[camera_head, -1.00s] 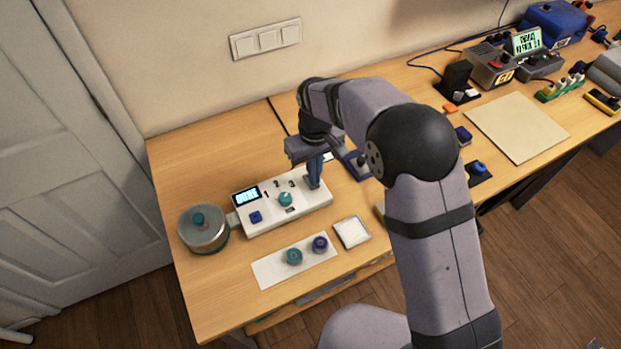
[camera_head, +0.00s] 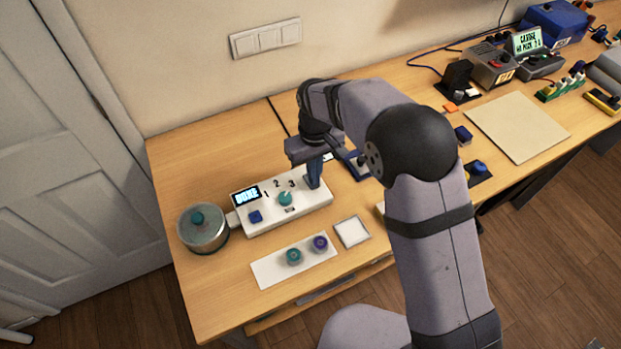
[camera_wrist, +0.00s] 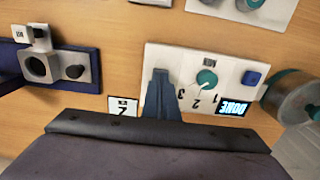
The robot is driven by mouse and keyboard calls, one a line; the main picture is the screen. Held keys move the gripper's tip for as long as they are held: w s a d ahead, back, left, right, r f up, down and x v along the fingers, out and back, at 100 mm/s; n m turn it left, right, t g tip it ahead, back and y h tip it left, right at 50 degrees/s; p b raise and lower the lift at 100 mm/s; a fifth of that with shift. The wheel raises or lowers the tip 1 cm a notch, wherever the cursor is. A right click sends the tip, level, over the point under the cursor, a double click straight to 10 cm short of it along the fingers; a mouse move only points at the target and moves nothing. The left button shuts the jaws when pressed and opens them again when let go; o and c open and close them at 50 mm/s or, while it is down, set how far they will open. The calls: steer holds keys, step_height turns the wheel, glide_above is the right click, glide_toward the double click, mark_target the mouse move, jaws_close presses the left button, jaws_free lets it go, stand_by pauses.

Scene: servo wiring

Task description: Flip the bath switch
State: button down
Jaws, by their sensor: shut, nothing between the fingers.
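A white control box (camera_head: 305,208) stands on the left of the table, with a lit display (camera_head: 246,195) that seems to read "DONE". It carries a teal knob (camera_head: 285,199) among the numbers 1, 2 and 3, and a blue button (camera_head: 255,217). My gripper (camera_head: 313,184) is shut and empty, pointing down at the box's right end. In the wrist view my fingers (camera_wrist: 160,75) cover the box's end beside the knob (camera_wrist: 207,77). No bath switch can be made out; the part under my fingers is hidden. A lidded metal pot (camera_head: 203,235) stands left of the box.
A white strip (camera_head: 270,271) with teal and purple round pieces lies in front of the box. A square white tray (camera_head: 352,232) is near it. A dark blue fixture (camera_head: 354,165) stands close on my gripper's right.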

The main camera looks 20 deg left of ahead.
steer(key=shift+f+b, duration=0.3)
steer(key=shift+f, duration=0.25)
steer(key=shift+r, duration=0.15)
step_height(320, 180, up, 7)
steer(key=p, duration=0.5)
steer(key=shift+p, duration=0.4)
stand_by(0.6)
